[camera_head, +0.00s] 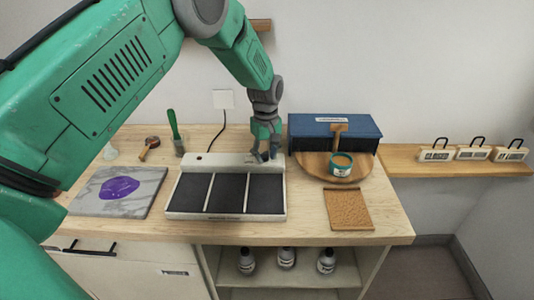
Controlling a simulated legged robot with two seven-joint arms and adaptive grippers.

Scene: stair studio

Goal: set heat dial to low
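The white heating unit (226,215) with black panels stands on the wooden counter, and a cord runs from its back to a wall outlet. My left gripper (266,155) points down at the right end of the unit's raised white back ledge. Its fingers are small and dark here, and I cannot tell whether they are open or closed on anything. No heat dial shows clearly; the gripper covers that end of the ledge. A small dark spot (199,157) shows at the ledge's left end. My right gripper is not in view.
Right of the unit are a blue box (355,131), a round wooden board (315,166) with a teal tin (341,165), and a brown textured slab (348,210). Left are a marble slab (90,193) with a purple patch and a green-handled brush (175,131). Bottles stand below.

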